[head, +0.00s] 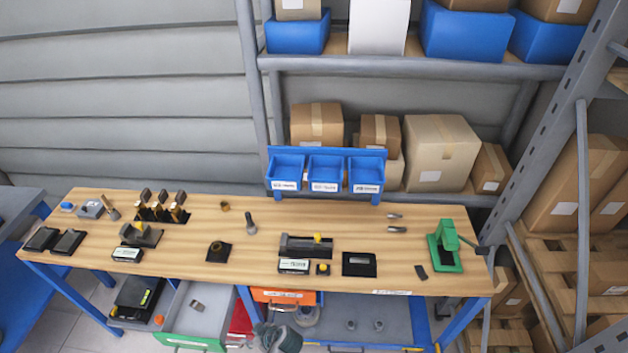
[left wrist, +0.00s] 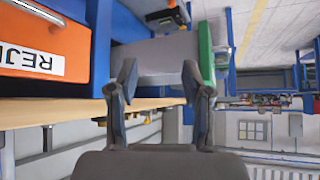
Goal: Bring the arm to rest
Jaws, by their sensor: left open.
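My left gripper (head: 272,334) shows at the bottom edge of the head view, low in front of the workbench (head: 340,212) and below its top. It is near the orange bin (head: 280,296) and to the right of the open grey drawer with a green front (head: 190,345). In the left wrist view, its two dark fingers (left wrist: 160,82) stand apart with nothing between them. The picture there is turned over; the orange bin (left wrist: 40,45) is at the left and the green drawer edge (left wrist: 206,45) lies beyond the fingers. My right gripper does not show.
The bench top carries a green press (head: 446,248), a black square plate (head: 359,264), a dark fixture (head: 306,246) and a stand with several tools (head: 162,207). Blue bins (head: 326,172) stand at the back edge. A shelf with boxes (head: 438,152) is behind.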

